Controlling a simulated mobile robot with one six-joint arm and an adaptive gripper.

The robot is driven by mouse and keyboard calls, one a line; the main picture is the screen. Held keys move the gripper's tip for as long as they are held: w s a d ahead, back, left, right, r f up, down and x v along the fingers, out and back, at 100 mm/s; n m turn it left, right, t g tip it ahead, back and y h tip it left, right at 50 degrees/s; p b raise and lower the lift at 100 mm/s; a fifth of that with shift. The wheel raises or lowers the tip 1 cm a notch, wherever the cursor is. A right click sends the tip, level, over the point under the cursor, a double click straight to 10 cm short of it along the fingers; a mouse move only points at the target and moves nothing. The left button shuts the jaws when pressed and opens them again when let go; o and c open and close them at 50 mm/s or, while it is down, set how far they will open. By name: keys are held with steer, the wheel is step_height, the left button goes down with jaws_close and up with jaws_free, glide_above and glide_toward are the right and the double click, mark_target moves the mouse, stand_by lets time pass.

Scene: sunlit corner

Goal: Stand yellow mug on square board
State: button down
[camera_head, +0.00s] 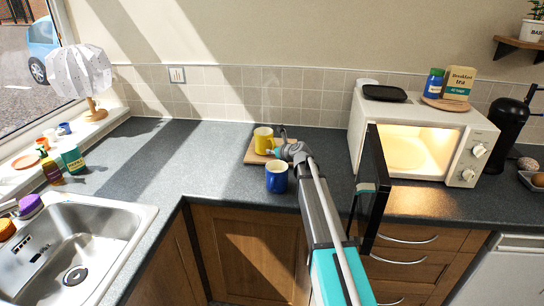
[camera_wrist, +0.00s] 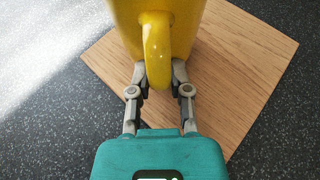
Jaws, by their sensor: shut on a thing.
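The yellow mug (camera_head: 263,140) is upright over the square wooden board (camera_head: 251,158) on the counter in the head view. In the wrist view the mug (camera_wrist: 190,30) is at the top, with its handle toward me. My gripper (camera_wrist: 159,78) is shut on the mug's handle from the near side. The board (camera_wrist: 235,75) lies beneath the mug and the fingers, its corners showing around them. The mug's base is out of the wrist view's clear sight, so I cannot tell whether it touches the board. My gripper (camera_head: 276,152) also shows in the head view.
A blue mug (camera_head: 276,177) stands on the counter just in front of the board, close to my arm. The open microwave (camera_head: 425,125) is to the right, its door (camera_head: 372,185) swung toward the front. The sink (camera_head: 75,245) is at the left. Counter left of the board is clear.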

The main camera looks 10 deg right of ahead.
steer(key=shift+f, duration=0.25)
steer(key=c, duration=0.6)
jaws_free()
steer(key=shift+o, duration=0.2)
steer(key=shift+r, duration=0.1)
steer(key=shift+s+d+r, duration=0.2)
steer(key=shift+s+r, duration=0.1)
steer(key=shift+s, duration=0.25)
steer(key=shift+p+v, duration=1.4)
steer(key=shift+v, duration=1.75)
